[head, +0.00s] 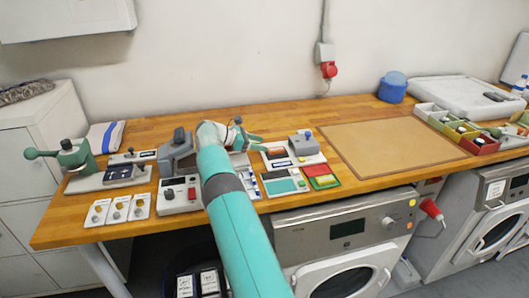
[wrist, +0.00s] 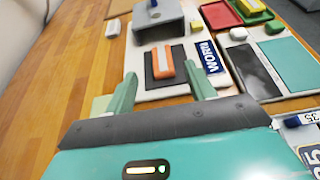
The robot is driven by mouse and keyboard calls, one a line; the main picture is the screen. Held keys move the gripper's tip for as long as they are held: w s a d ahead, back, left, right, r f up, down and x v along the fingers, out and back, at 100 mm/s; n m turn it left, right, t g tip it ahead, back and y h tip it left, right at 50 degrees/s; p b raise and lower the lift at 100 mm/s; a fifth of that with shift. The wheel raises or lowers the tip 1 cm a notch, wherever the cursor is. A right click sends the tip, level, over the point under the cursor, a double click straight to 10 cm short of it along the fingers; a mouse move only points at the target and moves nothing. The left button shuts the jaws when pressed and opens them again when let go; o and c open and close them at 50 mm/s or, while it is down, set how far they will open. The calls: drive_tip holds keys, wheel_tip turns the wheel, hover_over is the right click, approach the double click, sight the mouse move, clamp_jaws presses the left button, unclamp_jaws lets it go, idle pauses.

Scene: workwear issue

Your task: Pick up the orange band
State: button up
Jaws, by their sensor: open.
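The orange band (wrist: 164,62) lies on a dark pad (wrist: 150,76) on a white board in the wrist view. It shows small in the head view (head: 276,150), just right of my gripper. My gripper (head: 258,143) is open and empty. In the wrist view its two green fingers (wrist: 161,78) stand apart, one to either side of the band's near end in the picture. I cannot tell how high the fingertips are above the pad. Neither finger visibly touches the band.
A grey bracket (wrist: 157,22) stands just beyond the band. A blue label reading "WORN" (wrist: 209,57) lies to its right. Red (head: 317,170) and green (head: 325,181) trays and a teal panel (head: 284,186) are near. A tan mat (head: 388,146) lies bare to the right.

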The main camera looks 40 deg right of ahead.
sight(281, 148)
drive_tip(key=shift+d+f, duration=0.1)
drive_tip(key=shift+f, duration=0.05)
drive_tip(key=shift+s+x, duration=0.2)
drive_tip(key=shift+x, duration=0.95)
drive_tip(key=shift+d, duration=0.2)
drive_tip(key=x, duration=0.5)
drive_tip(key=shift+s, duration=0.2)
drive_tip(key=shift+w, duration=0.1)
drive_tip(key=shift+a, duration=0.1)
drive_tip(key=c, duration=1.1)
drive_tip(key=shift+c, duration=0.2)
